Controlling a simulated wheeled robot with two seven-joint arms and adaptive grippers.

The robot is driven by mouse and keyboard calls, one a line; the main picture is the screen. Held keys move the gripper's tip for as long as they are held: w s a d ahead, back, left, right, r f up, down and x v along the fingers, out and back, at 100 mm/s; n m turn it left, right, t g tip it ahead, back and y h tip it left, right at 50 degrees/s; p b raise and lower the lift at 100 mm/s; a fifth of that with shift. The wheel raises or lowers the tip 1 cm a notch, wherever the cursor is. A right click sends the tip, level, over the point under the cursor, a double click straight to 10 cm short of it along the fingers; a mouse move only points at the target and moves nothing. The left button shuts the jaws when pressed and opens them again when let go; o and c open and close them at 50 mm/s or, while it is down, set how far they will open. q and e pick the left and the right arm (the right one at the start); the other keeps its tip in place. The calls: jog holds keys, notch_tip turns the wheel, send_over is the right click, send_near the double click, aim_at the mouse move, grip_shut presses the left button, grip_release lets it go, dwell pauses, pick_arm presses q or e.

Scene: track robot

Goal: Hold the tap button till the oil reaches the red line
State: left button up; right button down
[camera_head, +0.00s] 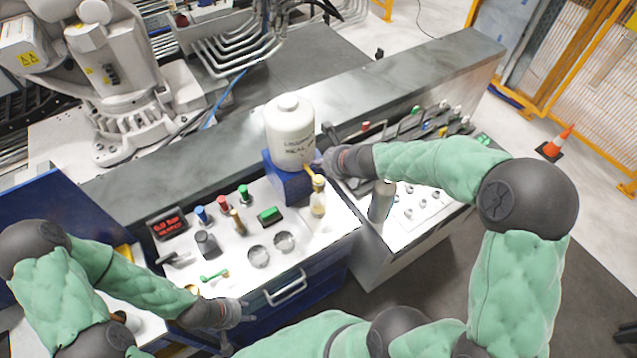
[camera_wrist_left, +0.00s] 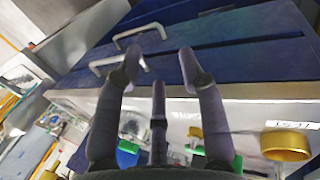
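A white canister (camera_head: 290,130) with printed lettering stands on a blue block (camera_head: 290,182). A small orange tap (camera_head: 310,172) sticks out at its lower right. A small clear bottle (camera_head: 318,200) with pale yellowish contents stands upright below the tap. The oil level and any red line are too small to tell. My right gripper (camera_head: 322,162) is at the tap, beside the canister; its fingertips are too small and partly hidden to show whether they press the button. My left gripper (camera_head: 243,314) is away at the counter's front edge, and its fingers (camera_wrist_left: 160,75) are spread and empty in the left wrist view.
The white counter holds a red digital display (camera_head: 167,224), coloured buttons, two round metal dishes (camera_head: 284,241) and a green-ended tool (camera_head: 214,276). A metal cylinder (camera_head: 381,201) stands right of the bottle. A drawer handle (camera_head: 287,290) sticks out in front.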

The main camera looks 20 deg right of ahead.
aim_at(320, 180)
jog(key=shift+f+b, duration=1.7)
jog(key=shift+f, duration=0.4)
jog(key=shift+f+b, duration=0.45)
jog(key=shift+b, duration=0.05)
jog(key=shift+f+b, duration=0.4)
dwell(5.0)
